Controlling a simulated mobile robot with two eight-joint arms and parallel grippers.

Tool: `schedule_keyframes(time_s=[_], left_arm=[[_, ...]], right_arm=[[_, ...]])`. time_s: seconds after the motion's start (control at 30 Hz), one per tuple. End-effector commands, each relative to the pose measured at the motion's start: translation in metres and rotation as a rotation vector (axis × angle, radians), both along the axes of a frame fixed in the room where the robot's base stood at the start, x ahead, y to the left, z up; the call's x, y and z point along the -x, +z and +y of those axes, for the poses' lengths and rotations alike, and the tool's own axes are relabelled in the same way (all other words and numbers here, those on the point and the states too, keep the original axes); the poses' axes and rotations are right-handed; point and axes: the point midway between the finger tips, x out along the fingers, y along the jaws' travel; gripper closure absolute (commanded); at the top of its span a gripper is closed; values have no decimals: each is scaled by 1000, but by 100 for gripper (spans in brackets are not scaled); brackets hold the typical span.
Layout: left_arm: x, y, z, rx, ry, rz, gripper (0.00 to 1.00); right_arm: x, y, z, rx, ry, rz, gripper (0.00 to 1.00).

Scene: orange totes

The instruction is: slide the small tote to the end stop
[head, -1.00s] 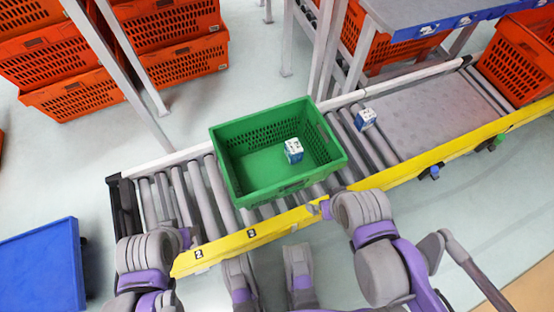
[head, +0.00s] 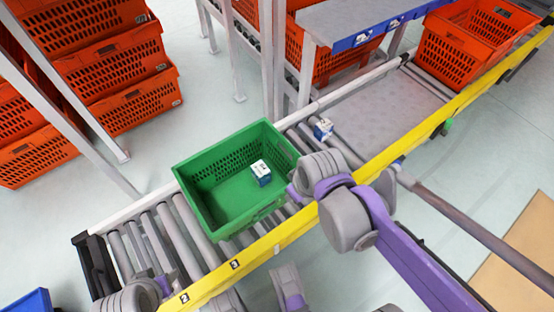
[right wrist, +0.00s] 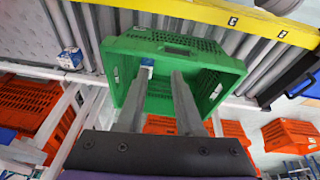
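The small green tote (head: 205,205) sits upright on the roller conveyor, with a small white-and-blue box (head: 261,172) inside. The black end stop (head: 97,268) is at the conveyor's left end, with several bare rollers between it and the tote. My right gripper (head: 297,192) is at the tote's right side, near its front corner; my wrist hides its fingers there. In the right wrist view its two grey fingers (right wrist: 159,78) are apart, with nothing held between them, and overlap the tote (right wrist: 205,60). Contact is unclear. My left gripper (head: 163,286) is low at the left, near the yellow rail; its fingers are unclear.
Another white-and-blue box (head: 323,129) stands on the conveyor right of the tote. A yellow rail (head: 270,243) runs along the near side. An orange tote (head: 450,55) stands at the far right end. Stacked orange totes (head: 105,60) and metal posts stand behind.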

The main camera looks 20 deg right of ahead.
Motion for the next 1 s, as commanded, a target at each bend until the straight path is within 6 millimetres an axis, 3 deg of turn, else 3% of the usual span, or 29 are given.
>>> schedule_keyframes(time_s=[0.03, 0.17, 0.37, 0.6, 0.8, 1.0], left_arm=[[0, 3, 0, 0, 0, -1, 49], [1, 7, 0, 0, 0, -2, 49], [1, 13, 0, 0, 0, -4, 49], [2, 20, 0, 0, 0, -7, 49], [3, 25, 0, 0, 0, -9, 49], [3, 29, 0, 0, 0, -10, 49]], right_arm=[[-23, 7, -6, 15, 62, 22, 76], [-71, 13, -20, 43, 250, 74, 99], [-142, 2, -50, 57, 549, 133, 100], [-213, -40, -97, 38, 918, 158, 100], [-252, -93, -140, 3, 1222, 131, 100], [-267, -137, -170, -23, 1440, 84, 100]])
